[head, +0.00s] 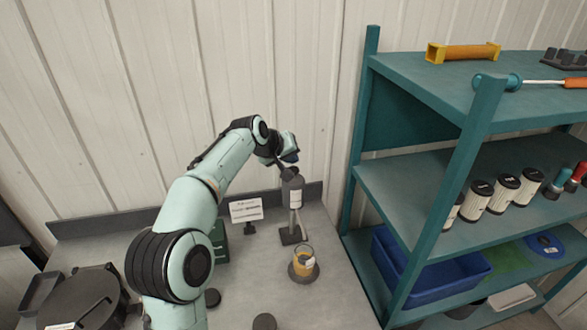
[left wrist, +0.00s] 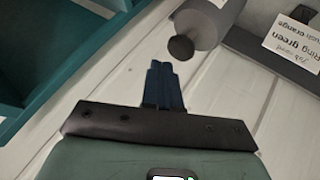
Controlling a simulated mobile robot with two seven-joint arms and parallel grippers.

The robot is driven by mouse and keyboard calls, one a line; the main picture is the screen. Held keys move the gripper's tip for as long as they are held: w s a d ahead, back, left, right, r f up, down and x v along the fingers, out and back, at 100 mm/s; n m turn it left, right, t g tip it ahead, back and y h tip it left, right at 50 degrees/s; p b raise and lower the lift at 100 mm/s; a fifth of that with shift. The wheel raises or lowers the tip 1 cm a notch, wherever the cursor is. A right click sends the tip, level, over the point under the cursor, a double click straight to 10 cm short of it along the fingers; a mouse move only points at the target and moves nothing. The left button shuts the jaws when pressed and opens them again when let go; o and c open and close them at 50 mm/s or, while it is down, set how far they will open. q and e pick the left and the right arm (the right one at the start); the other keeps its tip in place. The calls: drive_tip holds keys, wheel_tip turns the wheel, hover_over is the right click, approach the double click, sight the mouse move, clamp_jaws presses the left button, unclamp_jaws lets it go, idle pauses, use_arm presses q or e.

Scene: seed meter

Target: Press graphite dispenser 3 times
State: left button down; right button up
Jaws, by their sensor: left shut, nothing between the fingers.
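The graphite dispenser (head: 292,192) is a grey cylinder with a pale label, held upright on a stand with a dark base at the back of the bench. Its dark round top knob (left wrist: 181,47) shows in the left wrist view, with the grey body (left wrist: 208,18) beyond it. My left gripper (head: 292,158) is just above the dispenser's top. Its dark blue fingers (left wrist: 163,82) are together and empty, close beside the knob in the left wrist view; I cannot tell whether they touch it. My right gripper is not in view.
A teal shelf (head: 430,185) with filters and a blue bin (head: 440,270) rises on the right. A dark round container (head: 85,300) is at front left.

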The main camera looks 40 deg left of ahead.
use_arm(q)
drive_tip(key=shift+f, duration=0.4)
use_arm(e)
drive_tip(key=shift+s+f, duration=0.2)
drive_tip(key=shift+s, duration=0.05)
use_arm(q)
drive_tip(key=shift+f+b, duration=0.5)
drive_tip(key=shift+f, duration=0.55)
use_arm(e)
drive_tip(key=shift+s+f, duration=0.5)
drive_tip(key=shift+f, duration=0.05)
use_arm(q)
drive_tip(key=shift+r+p, duration=0.75)
drive_tip(key=shift+r, duration=0.65)
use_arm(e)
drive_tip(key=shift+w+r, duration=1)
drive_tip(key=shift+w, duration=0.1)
